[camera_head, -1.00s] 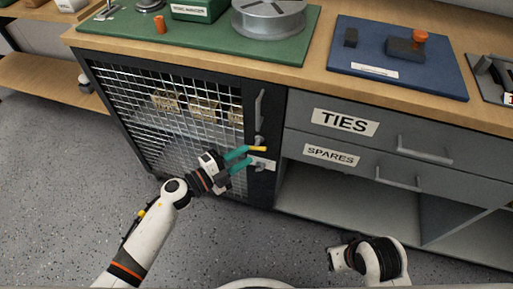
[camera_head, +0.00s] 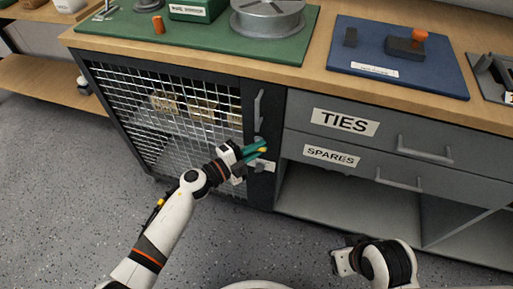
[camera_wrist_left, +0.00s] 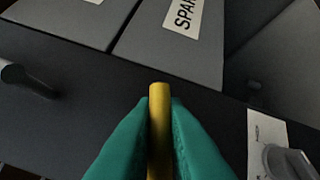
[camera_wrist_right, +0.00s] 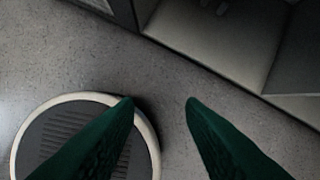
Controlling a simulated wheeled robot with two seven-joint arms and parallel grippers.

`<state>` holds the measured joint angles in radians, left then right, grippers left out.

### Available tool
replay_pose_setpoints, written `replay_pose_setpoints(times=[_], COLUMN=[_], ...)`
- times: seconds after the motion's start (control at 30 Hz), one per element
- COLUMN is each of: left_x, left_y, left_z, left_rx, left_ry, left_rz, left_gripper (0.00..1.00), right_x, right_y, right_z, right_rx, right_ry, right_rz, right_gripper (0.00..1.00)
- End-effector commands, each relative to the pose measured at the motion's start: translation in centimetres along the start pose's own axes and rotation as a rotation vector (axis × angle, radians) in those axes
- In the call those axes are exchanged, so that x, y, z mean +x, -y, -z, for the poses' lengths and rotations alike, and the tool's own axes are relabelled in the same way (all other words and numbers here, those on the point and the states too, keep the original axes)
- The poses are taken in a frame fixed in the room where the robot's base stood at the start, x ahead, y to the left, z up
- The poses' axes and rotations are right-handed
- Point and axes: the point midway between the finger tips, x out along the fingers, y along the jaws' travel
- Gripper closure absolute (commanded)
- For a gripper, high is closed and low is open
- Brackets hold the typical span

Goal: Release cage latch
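The mesh cage door (camera_head: 165,115) is closed at the left of the bench, with a vertical handle (camera_head: 259,108) on its dark frame. The yellow latch lever (camera_head: 262,150) is low on that frame, beside a small white label plate (camera_head: 264,166). My left gripper (camera_head: 256,152) is at the lever. In the left wrist view its teal fingers are closed on both sides of the yellow lever (camera_wrist_left: 160,125); the label plate (camera_wrist_left: 258,130) shows at right. My right gripper (camera_wrist_right: 160,105) is open and empty over the floor.
Drawers marked TIES (camera_head: 345,122) and SPARES (camera_head: 330,155) are right of the cage, with bar handles sticking out. An open shelf bay (camera_head: 335,200) lies below. The worktop carries a green mat (camera_head: 210,40) and a blue mat (camera_head: 395,65). The floor in front is clear.

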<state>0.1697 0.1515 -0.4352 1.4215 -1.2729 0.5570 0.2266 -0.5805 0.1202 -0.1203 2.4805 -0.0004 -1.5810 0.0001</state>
Motion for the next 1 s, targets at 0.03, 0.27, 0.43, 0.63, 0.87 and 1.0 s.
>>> replay_pose_setpoints(times=[0.03,0.27,0.43,0.63,0.87,1.0], left_x=[0.0,0.0,0.0,0.0,0.0,0.0], left_y=[0.0,-0.2,-0.2,-0.2,-0.2,-0.1], left_z=[0.0,-0.1,-0.1,-0.1,-0.1,-0.1], left_rx=[0.0,0.026,0.061,0.104,0.151,0.179], left_ry=[0.0,-0.006,-0.017,-0.027,-0.037,-0.044], left_rz=[0.001,0.02,0.046,0.075,0.108,0.128], left_gripper=[1.0,1.0,1.0,1.0,1.0,1.0], right_x=[0.0,2.4,5.7,9.6,13.6,15.8], right_y=[0.0,-0.1,-0.2,-0.4,-0.7,-0.8], right_z=[0.0,-0.2,0.2,1.2,3.2,4.7], right_rx=[0.0,-0.001,-0.003,-0.006,-0.011,-0.013], right_ry=[0.0,-0.016,-0.033,-0.054,-0.078,-0.093], right_rz=[0.0,-0.003,-0.006,-0.01,-0.013,-0.015], right_gripper=[0.64,0.64,0.64,0.64,0.64,0.64])
